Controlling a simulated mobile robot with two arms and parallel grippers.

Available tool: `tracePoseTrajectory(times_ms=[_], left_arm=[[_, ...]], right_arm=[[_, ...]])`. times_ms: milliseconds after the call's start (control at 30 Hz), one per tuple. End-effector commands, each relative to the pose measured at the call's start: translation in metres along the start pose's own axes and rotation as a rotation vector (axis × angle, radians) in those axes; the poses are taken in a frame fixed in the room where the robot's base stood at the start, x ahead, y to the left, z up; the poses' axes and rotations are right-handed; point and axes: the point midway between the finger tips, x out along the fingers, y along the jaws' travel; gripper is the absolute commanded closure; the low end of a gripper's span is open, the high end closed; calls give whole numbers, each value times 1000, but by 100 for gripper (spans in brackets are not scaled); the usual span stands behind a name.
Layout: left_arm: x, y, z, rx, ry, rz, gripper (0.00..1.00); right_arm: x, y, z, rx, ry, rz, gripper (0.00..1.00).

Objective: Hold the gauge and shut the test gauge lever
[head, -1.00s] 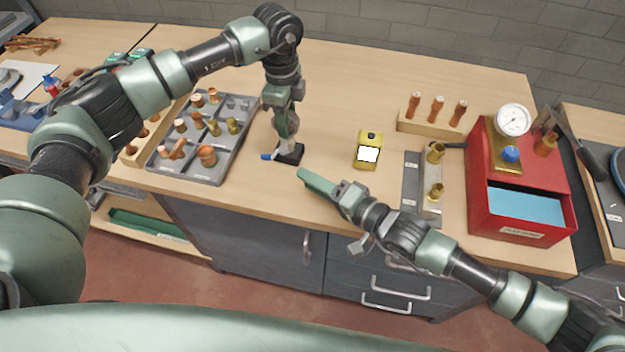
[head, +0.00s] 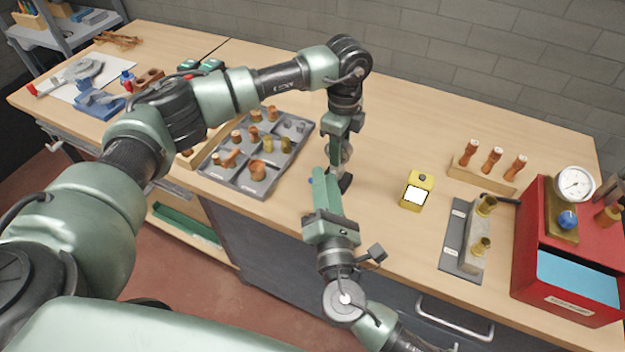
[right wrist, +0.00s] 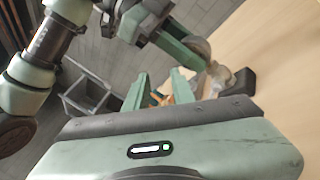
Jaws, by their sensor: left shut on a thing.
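My left gripper (head: 341,150) points down and is shut on the test gauge, which is mostly hidden by the fingers. The gauge's black base (head: 346,183) shows below them at the table's front part, and a bit of its blue lever (head: 311,181) shows to the left. In the right wrist view the gauge (right wrist: 217,75) is a greyish, rounded body with a black end, beside my left gripper's green fingers. My right gripper (head: 322,175) reaches in from the front, close to the gauge, and partly covers it. Its fingers (right wrist: 160,88) are apart with nothing clearly between them.
A grey tray of copper and brass fittings (head: 228,178) lies left of the gauge. To the right are a yellow meter (head: 417,190), a grey plate with brass fittings (head: 452,252), a wooden rack (head: 470,178) and a red box (head: 545,297) with a dial gauge (head: 574,184).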

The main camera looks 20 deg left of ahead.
Motion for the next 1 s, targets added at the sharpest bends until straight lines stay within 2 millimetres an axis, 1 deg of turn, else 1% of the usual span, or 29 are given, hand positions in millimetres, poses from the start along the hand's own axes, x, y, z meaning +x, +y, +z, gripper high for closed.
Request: tracePoseTrajectory(times_ms=[33,100,200,333,467,567,833,1000], left_arm=[[-1,0,0,0,1,-1,100],[-1,0,0,0,1,-1,100],[-1,0,0,0,1,-1,100],[-1,0,0,0,1,-1,100],[-1,0,0,0,1,-1,100],[-1,0,0,0,1,-1,100],[-1,0,0,0,1,-2,100],[-1,0,0,0,1,-2,100]], right_arm=[[-2,-4,-11,141,18,-74,76],[-7,-11,-26,309,38,-174,76],[-16,-20,-46,486,59,-295,76],[-25,-25,-63,614,76,-395,76],[-23,-29,-70,655,81,-430,76],[-12,-34,-73,657,80,-432,76],[38,-53,-83,652,79,-429,76],[63,-64,-90,652,80,-430,76]])
